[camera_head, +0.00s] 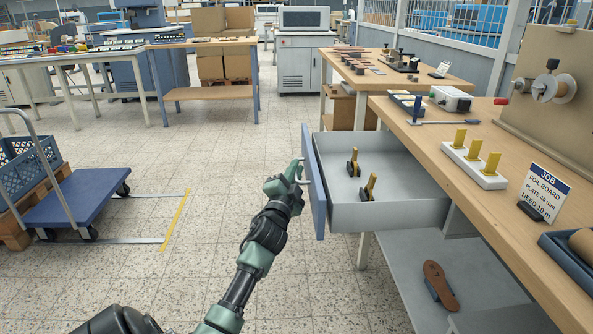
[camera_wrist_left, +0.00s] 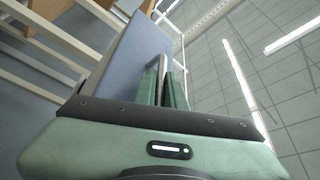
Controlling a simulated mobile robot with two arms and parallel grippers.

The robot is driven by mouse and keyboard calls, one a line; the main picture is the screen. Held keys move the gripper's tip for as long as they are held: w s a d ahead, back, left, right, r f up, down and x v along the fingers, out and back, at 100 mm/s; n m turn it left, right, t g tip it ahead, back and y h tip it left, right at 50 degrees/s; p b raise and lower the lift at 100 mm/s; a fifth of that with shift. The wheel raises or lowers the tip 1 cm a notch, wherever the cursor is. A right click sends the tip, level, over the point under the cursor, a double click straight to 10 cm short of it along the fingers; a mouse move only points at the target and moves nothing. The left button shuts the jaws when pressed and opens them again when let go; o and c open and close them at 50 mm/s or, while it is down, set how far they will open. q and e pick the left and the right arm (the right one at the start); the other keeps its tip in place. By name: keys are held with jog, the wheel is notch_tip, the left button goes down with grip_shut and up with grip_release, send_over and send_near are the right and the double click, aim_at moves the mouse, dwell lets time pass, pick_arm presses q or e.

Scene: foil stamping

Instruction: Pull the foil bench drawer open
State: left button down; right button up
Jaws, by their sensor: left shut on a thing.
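The foil bench drawer (camera_head: 385,214) stands pulled out from under the wooden bench (camera_head: 460,140), with its grey inside showing. Its blue front panel (camera_head: 314,190) faces left, and it also shows in the left wrist view (camera_wrist_left: 125,62). My left gripper (camera_head: 298,172) is shut on the drawer's metal handle (camera_wrist_left: 163,62), outside the front panel. In the left wrist view its two green fingers (camera_wrist_left: 163,85) lie either side of the handle. Two small yellow-and-black items (camera_head: 353,163) (camera_head: 369,188) stand upright in the drawer. My right gripper is not in view.
The bench top holds a white block with yellow pegs (camera_head: 472,166), a job card (camera_head: 545,190) and a foil roll on a board (camera_head: 553,88). A lower shelf (camera_head: 400,275) lies beneath the drawer. A blue trolley (camera_head: 75,198) stands left; the floor between is clear.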

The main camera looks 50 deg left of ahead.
pick_arm(q)
jog(key=c, duration=1.8)
grip_release()
jog(key=shift+o, duration=0.2)
jog(key=v, duration=0.7)
jog(key=shift+s+d+p, duration=0.2)
jog(key=shift+s+p, duration=0.15)
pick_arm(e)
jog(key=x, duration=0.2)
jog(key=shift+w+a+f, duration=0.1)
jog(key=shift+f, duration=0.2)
pick_arm(q)
jog(key=shift+f, duration=0.15)
